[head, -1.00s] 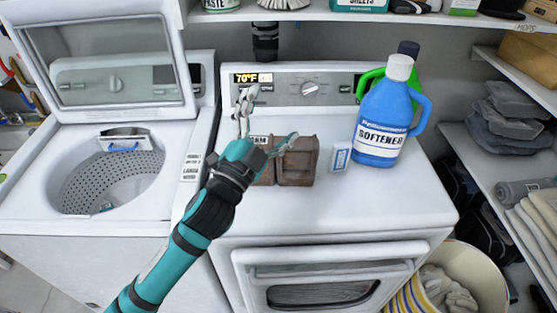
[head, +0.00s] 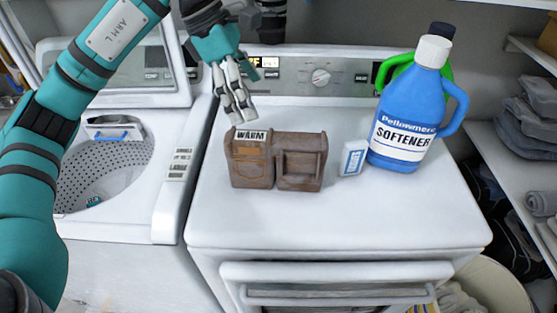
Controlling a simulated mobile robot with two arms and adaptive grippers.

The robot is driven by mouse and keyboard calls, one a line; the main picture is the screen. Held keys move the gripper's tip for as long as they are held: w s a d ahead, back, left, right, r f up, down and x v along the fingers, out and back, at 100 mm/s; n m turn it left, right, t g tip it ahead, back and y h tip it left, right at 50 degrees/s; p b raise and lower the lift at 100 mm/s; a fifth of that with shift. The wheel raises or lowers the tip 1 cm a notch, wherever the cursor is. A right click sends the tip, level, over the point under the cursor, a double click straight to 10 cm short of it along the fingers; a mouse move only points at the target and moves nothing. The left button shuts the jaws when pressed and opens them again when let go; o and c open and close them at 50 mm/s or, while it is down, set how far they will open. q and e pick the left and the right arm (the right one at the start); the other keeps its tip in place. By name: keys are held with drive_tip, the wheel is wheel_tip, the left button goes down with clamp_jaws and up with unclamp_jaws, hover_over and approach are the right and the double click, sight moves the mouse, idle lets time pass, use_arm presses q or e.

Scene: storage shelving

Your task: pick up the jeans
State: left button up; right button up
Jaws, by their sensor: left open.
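A stack of folded grey-blue cloth (head: 527,138) lies on the right-hand shelf at the picture's right edge. It may be the jeans, but I cannot tell for sure. My left gripper (head: 246,96) is open and empty, its fingers pointing down above the back of the dryer top, just behind a brown two-part holder (head: 252,172) marked WARM. It is far to the left of the folded cloth. My right gripper is not in view.
A blue softener jug (head: 405,115) stands on the white dryer (head: 340,225), with a green-handled bottle behind it and a small white-and-blue box (head: 352,158) beside it. The open washer (head: 170,200) is at left. A laundry basket (head: 497,287) stands at lower right. The dryer's front top is clear.

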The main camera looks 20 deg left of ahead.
sight(275, 141)
use_arm(q)
drive_tip(key=p+x, duration=0.3)
drive_tip(key=x, duration=0.8)
drive_tip(key=shift+f, duration=0.2)
drive_tip(key=shift+d+f+p, duration=0.25)
drive_tip(key=shift+f+p, duration=0.15)
drive_tip(key=shift+f, duration=0.05)
drive_tip(key=p+x, duration=0.1)
drive_tip(key=x, duration=0.2)
drive_tip(key=shift+d+f+p, duration=0.1)
drive_tip(key=shift+f+p, duration=0.25)
drive_tip(key=shift+p, duration=0.05)
drive_tip(key=shift+d+f, duration=0.15)
drive_tip(key=shift+f, duration=0.3)
drive_tip(key=shift+w, duration=0.1)
drive_tip(key=c, duration=1.6)
drive_tip(key=shift+r, duration=0.1)
